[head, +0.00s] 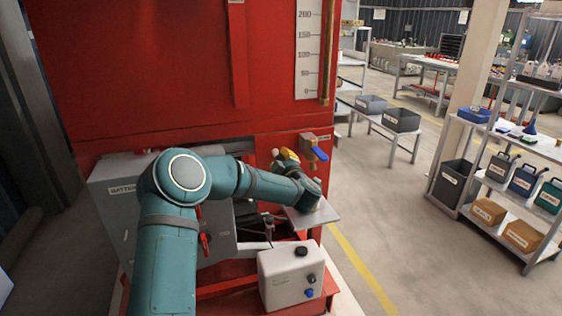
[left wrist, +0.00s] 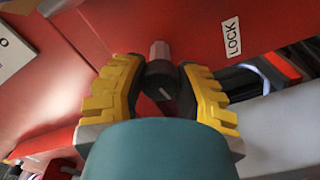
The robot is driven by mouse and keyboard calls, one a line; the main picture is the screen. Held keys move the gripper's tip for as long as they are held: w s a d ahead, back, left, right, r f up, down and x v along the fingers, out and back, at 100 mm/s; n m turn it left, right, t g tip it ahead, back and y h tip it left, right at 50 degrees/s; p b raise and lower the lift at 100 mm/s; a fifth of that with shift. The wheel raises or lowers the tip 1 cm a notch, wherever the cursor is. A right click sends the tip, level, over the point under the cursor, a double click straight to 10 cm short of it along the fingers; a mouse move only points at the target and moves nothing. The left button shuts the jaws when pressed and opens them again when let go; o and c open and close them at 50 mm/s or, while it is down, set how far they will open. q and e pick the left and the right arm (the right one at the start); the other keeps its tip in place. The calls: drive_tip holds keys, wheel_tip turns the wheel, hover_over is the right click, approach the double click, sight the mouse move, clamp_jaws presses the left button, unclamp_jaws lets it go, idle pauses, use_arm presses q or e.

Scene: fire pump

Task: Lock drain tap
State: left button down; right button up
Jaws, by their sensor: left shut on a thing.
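My left gripper (head: 281,157) has yellow fingers and reaches the red panel below the tank. In the left wrist view my left gripper (left wrist: 163,85) is shut on a dark round knob (left wrist: 162,84) with a light mark on its face. A pinkish stem (left wrist: 160,51) shows behind the knob. A white LOCK label (left wrist: 231,38) is on the red panel to the right of it. In the head view a tap with a blue handle (head: 321,154) sits just right of the gripper, apart from it. My right gripper is not in view.
A red tank (head: 150,70) with a level gauge (head: 309,50) rises behind the panel. A grey battery box (head: 117,210) stands at left, and a white container (head: 290,277) stands below my gripper. The floor (head: 370,190) to the right is clear, with shelves (head: 500,200) beyond.

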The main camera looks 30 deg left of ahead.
use_arm(q)
drive_tip(key=shift+d+m, duration=0.1)
drive_tip(key=shift+m, duration=0.2)
drive_tip(key=m+p, duration=0.2)
drive_tip(key=shift+r+m, duration=0.15)
drive_tip(key=shift+m, duration=0.25)
drive_tip(key=m+p, duration=0.3)
drive_tip(key=m, duration=0.2)
drive_tip(key=m+p, duration=0.4)
drive_tip(key=m, duration=0.2)
drive_tip(key=shift+m, duration=0.4)
drive_tip(key=m+p, duration=0.1)
drive_tip(key=m, duration=0.1)
drive_tip(key=m+p, duration=0.2)
drive_tip(key=shift+f+m, duration=0.2)
drive_tip(key=shift+m, duration=0.2)
drive_tip(key=shift+f, duration=0.1)
drive_tip(key=c, duration=0.6)
unclamp_jaws()
